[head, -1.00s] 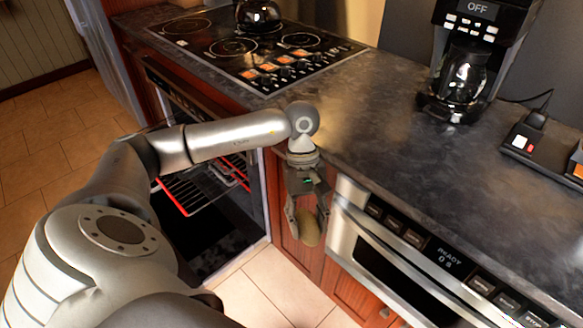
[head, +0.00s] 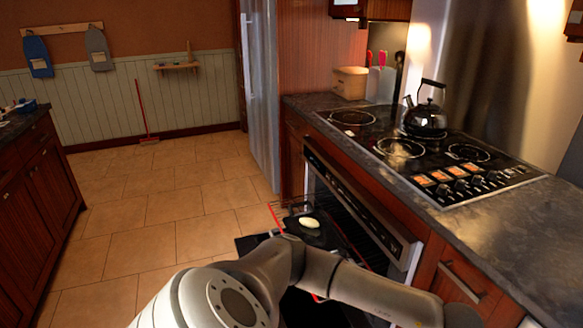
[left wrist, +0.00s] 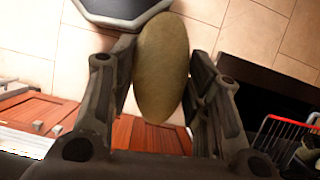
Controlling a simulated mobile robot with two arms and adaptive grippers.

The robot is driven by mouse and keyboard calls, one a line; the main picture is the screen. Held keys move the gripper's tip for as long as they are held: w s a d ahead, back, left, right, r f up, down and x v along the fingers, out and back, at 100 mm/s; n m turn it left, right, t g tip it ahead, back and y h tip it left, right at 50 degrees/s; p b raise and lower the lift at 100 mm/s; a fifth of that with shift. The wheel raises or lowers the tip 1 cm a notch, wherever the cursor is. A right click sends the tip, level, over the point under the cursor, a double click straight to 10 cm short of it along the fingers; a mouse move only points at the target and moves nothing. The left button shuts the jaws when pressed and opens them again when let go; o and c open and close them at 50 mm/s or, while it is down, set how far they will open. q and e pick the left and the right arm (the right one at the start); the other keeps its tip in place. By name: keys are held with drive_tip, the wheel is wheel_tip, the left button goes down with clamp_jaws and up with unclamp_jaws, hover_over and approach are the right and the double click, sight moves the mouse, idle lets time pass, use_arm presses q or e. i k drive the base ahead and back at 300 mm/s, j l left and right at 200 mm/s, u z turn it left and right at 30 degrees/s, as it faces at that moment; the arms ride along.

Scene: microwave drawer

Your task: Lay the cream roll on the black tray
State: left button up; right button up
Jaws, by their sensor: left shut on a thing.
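My left gripper (left wrist: 160,90) is shut on the cream roll (left wrist: 160,65), an oval piece that looks dull tan in the shade. It hangs between the two fingers above the floor. In the head view my left arm reaches toward the lower right, and its gripper is out of sight. The black tray (head: 330,237) lies in the open oven, partly hidden by my arm. Another pale oval roll (head: 309,223) lies on it. My right gripper is in neither view.
The oven rack (head: 275,214) has a red front edge and also shows in the left wrist view (left wrist: 290,123). The counter (head: 500,225) with stove and kettle (head: 426,118) stands to the right. Wooden cabinet doors (left wrist: 150,135) are close to the gripper. Open tiled floor (head: 150,210) lies left.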

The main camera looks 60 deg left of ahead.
sight(319, 242)
drive_tip(key=k+j, duration=0.1)
drive_tip(key=j, duration=0.6)
drive_tip(key=k+j, duration=0.1)
drive_tip(key=j, duration=0.6)
drive_tip(key=j+u, duration=0.1)
drive_tip(key=j, duration=0.6)
drive_tip(key=k, duration=0.05)
